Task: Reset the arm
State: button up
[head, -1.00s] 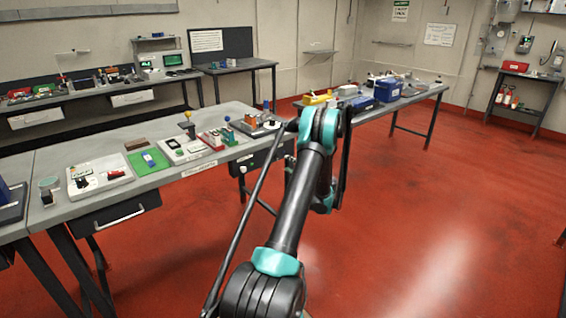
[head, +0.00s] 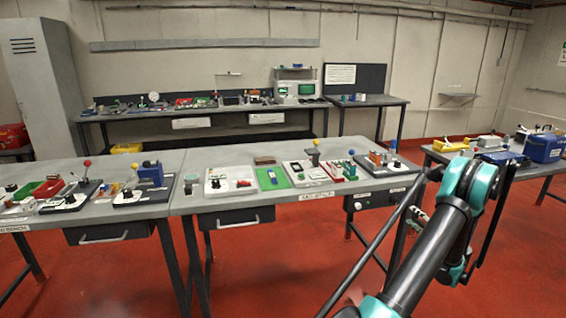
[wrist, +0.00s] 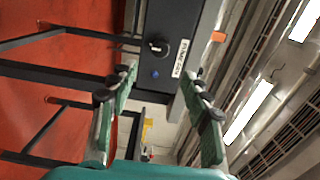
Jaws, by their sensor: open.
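My arm (head: 432,250) reaches up from the bottom right in the head view, in front of the gap between two tables. In the wrist view my gripper (wrist: 163,78) is open, with its two green-and-black fingers apart and nothing between them. Beyond the fingers is a dark box (wrist: 168,30) with a black knob, a blue button and a white label, seen sideways. In the head view a similar dark box (head: 378,199) hangs under the right end of the middle table.
The middle table (head: 185,203) carries a white device (head: 229,179), a green mat (head: 273,177) and other small devices. A right table (head: 560,167) holds a blue case (head: 543,147). A long bench (head: 222,106) stands at the back wall. The red floor (head: 285,270) in front is clear.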

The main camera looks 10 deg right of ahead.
jog(key=w+a+r+n+g+y, duration=0.1)
jog(key=w+a+r+n+g, duration=0.15)
jog(key=a, duration=0.65)
jog(key=w+a+r+n+g+y, duration=0.2)
jog(key=w+a+r, duration=0.1)
jog(key=a, duration=0.6)
jog(key=s+a+r+n+g, duration=0.1)
jog(key=s+a+n+g, duration=0.15)
jog(key=a, duration=0.65)
jog(key=s+a+r+n+g, duration=0.2)
jog(key=s+a, duration=0.1)
jog(key=a, duration=0.7)
jog(key=s+a+n+g+h, duration=0.1)
jog(key=s+a+n+g, duration=0.25)
jog(key=s+a, duration=0.85)
jog(key=s+a+f+n+h, duration=0.1)
jog(key=s+f+n, duration=0.1)
jog(key=s, duration=0.6)
jog(key=s+a+f+n+g+h, duration=0.1)
jog(key=s+f+n+h, duration=0.1)
jog(key=s, duration=0.6)
jog(key=shift+s+a+n+h, duration=0.3)
jog(key=shift+a+n, duration=0.05)
jog(key=shift+a, duration=0.05)
jog(key=shift+c, duration=0.5)
